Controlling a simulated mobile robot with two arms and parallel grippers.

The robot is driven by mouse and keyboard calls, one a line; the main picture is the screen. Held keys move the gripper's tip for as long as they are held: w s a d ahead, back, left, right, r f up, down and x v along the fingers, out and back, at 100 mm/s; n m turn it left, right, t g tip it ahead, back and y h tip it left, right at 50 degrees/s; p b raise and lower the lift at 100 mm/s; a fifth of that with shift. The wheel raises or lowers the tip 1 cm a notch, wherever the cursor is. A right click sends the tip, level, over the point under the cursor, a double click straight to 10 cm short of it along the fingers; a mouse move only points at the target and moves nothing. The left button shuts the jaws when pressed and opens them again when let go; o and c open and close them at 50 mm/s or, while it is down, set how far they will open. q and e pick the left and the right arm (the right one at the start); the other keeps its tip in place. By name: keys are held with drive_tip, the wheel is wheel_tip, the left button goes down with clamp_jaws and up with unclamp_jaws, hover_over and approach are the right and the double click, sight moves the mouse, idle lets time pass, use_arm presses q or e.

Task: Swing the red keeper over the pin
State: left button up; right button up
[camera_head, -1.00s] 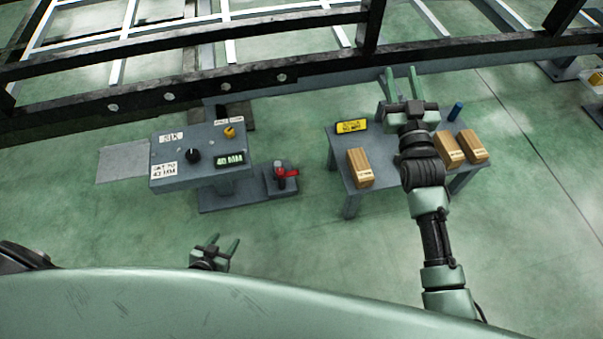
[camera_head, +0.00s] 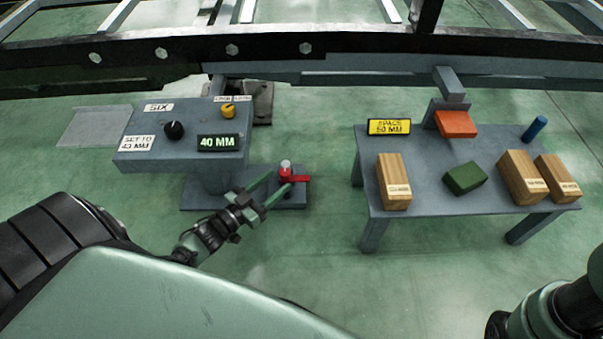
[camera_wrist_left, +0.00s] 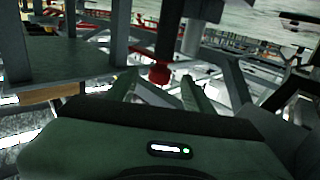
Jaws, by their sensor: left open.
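The red keeper (camera_head: 296,179) sits on a low grey plate right of the grey console's pedestal, by a short upright post with a pale top (camera_head: 285,166). Its arm points right; I cannot tell whether it covers the pin. My left gripper (camera_head: 281,180) is open, its green fingers reaching from the lower left with tips close to the keeper. In the left wrist view a red part (camera_wrist_left: 159,73) shows just beyond and between the open fingers (camera_wrist_left: 160,88). Contact cannot be told. My right gripper is out of view.
The console (camera_head: 180,140) has a black knob, a yellow knob and a "40 MM" display. A grey table (camera_head: 425,195) at right holds wooden blocks (camera_head: 394,180), a green block (camera_head: 464,178), an orange block (camera_head: 456,124) and a blue cylinder (camera_head: 534,128). The chassis rail (camera_head: 340,45) crosses behind.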

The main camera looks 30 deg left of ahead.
sight(289, 171)
use_arm(q)
drive_tip(key=b+x, duration=0.3)
drive_tip(key=x, duration=0.3)
drive_tip(key=shift+f, duration=0.1)
drive_tip(key=shift+w+d+b, duration=0.1)
drive_tip(key=shift+w+b, duration=0.25)
drive_tip(key=shift+w, duration=0.35)
clamp_jaws()
idle(0.7)
